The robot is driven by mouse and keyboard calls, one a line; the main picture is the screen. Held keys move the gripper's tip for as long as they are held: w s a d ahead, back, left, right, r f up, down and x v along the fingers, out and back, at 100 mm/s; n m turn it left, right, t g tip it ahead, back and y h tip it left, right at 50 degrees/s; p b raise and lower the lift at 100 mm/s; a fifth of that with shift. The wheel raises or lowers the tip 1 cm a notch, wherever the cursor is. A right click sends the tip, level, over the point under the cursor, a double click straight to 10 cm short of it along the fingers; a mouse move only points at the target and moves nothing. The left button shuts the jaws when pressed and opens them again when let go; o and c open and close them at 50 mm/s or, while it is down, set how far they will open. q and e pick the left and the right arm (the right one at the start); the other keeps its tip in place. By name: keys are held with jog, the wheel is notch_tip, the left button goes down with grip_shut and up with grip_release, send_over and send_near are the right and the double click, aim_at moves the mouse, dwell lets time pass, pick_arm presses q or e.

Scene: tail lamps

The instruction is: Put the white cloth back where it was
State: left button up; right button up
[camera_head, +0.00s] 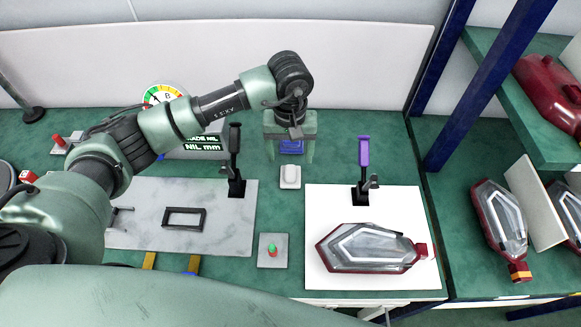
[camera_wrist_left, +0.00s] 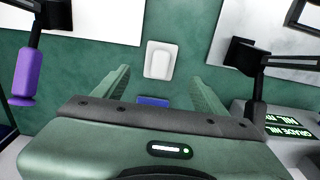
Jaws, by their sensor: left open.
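A small white pad-like piece (camera_head: 290,176), which looks like the white cloth, lies on the green bench top between the grey plate and the white board. It also shows in the left wrist view (camera_wrist_left: 161,60), just beyond the fingertips. My left gripper (camera_head: 290,155) points down behind it, with its two fingers spread and nothing held. In the left wrist view the open fingers (camera_wrist_left: 158,78) lie either side of a blue patch, with the white piece ahead and apart from them. My right gripper is not in view.
A blue item (camera_head: 291,147) lies below my left gripper. A purple-handled clamp (camera_head: 363,165) and a red-edged lamp (camera_head: 370,248) are on the white board (camera_head: 325,205). A black clamp (camera_head: 235,160) stands left. A button box (camera_head: 272,250) is in front. A gauge (camera_head: 163,95) stands behind.

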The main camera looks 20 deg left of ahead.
pick_arm(q)
jog(key=shift+s+r+b, duration=0.1)
jog(key=shift+r+b, duration=0.2)
jog(key=shift+r, duration=1.55)
